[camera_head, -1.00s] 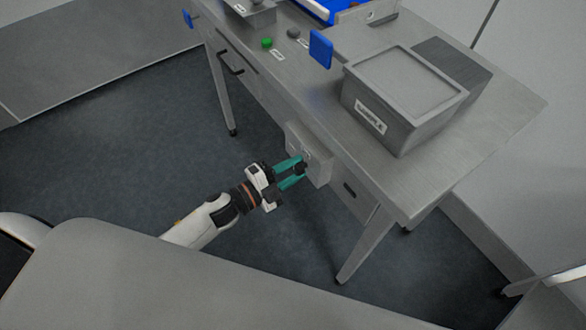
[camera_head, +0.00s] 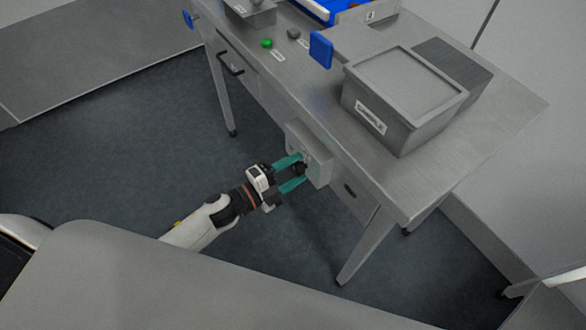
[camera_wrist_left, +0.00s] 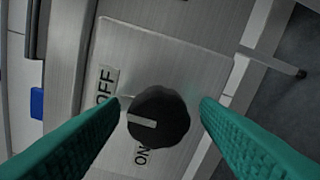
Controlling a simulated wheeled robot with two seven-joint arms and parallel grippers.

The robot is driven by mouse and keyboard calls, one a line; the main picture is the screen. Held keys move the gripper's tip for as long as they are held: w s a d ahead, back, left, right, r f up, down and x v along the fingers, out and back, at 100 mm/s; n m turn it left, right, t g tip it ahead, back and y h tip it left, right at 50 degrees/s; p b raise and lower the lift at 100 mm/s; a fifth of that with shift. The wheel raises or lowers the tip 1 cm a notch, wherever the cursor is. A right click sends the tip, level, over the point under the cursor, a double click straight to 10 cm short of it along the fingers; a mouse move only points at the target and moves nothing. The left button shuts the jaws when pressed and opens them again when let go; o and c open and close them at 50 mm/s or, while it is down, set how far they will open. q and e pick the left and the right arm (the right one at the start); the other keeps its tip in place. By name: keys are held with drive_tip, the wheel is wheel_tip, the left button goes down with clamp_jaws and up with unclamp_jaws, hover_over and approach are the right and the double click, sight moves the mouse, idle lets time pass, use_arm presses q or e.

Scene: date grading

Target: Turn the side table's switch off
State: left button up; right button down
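The side table's switch is a black rotary knob (camera_wrist_left: 158,118) on a grey box, with OFF and ON labels beside it. In the head view the switch box (camera_head: 318,166) is fixed to the table's front side. My left gripper (camera_head: 301,170) is open, its teal fingers on either side of the knob. In the wrist view gaps show between both fingers (camera_wrist_left: 160,112) and the knob. My right gripper is not in view.
The metal side table (camera_head: 440,165) carries a grey labelled bin (camera_head: 400,130), a green button (camera_head: 267,43) and a blue tray (camera_head: 325,8). A drawer handle (camera_head: 231,64) sits left of the switch box. Open floor lies below my left arm.

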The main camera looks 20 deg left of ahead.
use_arm(q)
drive_tip(key=b+v, duration=0.1)
drive_tip(key=v, duration=1.1)
idle(0.4)
